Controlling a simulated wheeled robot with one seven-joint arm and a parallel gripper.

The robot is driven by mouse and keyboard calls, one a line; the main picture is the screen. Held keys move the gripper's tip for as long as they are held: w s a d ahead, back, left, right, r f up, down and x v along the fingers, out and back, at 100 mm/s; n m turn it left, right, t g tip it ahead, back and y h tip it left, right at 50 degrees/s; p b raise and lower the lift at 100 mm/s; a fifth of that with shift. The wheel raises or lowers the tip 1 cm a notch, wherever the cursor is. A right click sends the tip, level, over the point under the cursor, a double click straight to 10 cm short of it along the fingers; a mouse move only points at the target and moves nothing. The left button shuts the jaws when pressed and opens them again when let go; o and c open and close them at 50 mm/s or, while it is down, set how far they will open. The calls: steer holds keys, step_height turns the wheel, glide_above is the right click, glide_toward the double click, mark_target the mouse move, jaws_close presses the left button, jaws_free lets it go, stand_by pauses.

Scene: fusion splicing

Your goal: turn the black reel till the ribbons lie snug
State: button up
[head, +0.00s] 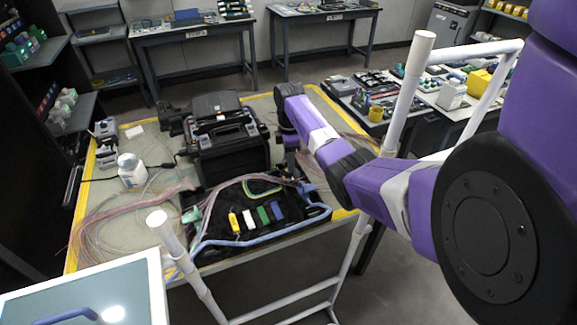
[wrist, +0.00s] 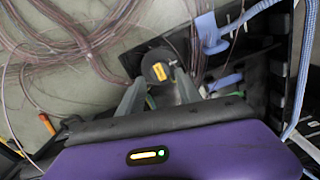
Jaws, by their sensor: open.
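In the wrist view a round black part with a yellow label (wrist: 157,66), which looks like the black reel, sits just beyond my gripper's fingertips. My gripper (wrist: 160,79) is open, with one grey finger on each side of the lower part of it; I cannot tell whether either finger touches. Thin pinkish ribbons (wrist: 75,40) run loose in loops across the left of the wrist view. In the head view the ribbons (head: 110,208) spread over the left of the table. My gripper (head: 291,168) points down right of the black splicer, and the reel is not clear there.
The black splicer (head: 228,150) stands at the table's middle. In front lies a black tray edged by a light-blue tube (head: 262,237), with several coloured pieces inside. A white bottle (head: 131,170) stands at the left. White rails (head: 405,100) rise near my arm.

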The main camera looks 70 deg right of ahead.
mark_target(290, 174)
steer(key=shift+f, duration=1.85)
jaws_close()
